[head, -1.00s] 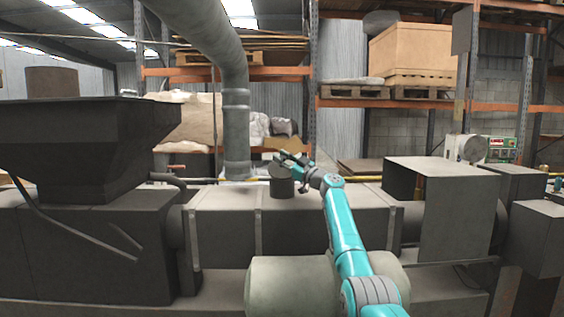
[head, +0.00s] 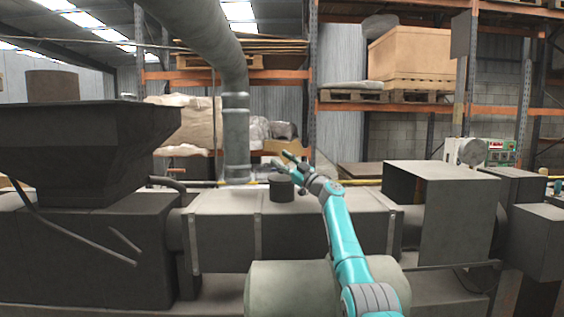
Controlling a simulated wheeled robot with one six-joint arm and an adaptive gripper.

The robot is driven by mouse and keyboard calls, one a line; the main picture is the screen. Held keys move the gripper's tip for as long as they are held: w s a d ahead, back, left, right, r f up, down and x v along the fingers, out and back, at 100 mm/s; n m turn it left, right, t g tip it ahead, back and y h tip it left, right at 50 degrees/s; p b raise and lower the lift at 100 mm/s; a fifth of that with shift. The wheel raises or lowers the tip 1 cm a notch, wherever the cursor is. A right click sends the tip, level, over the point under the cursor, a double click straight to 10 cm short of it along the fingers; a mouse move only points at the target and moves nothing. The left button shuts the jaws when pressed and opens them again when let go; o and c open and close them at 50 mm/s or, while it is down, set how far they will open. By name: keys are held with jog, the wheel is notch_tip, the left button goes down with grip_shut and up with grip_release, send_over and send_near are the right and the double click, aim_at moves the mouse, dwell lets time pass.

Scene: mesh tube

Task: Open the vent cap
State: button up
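The vent cap (head: 281,190) is a short dark grey cylinder standing upright on top of the long grey machine barrel (head: 230,210), in the middle of the head view. My gripper (head: 281,158) is just above the cap and towards its right. Its two fingers point to the left and are spread apart, with nothing seen between them. I see a small gap between the fingers and the cap's top. The wrist overlaps the cap's right edge, and I cannot tell whether it touches. Any hinge or latch on the cap is too small to see.
A thick grey pipe (head: 236,130) comes down close to the left of the cap. A dark hopper (head: 85,150) stands further left. A grey box housing (head: 445,210) stands on the right. The barrel top between pipe and housing is mostly clear.

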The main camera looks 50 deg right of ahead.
jog(key=shift+s, duration=0.15)
jog(key=shift+s+f, duration=0.2)
jog(key=s, duration=1.2)
jog(key=shift+s+d, duration=0.2)
jog(key=shift+d, duration=0.05)
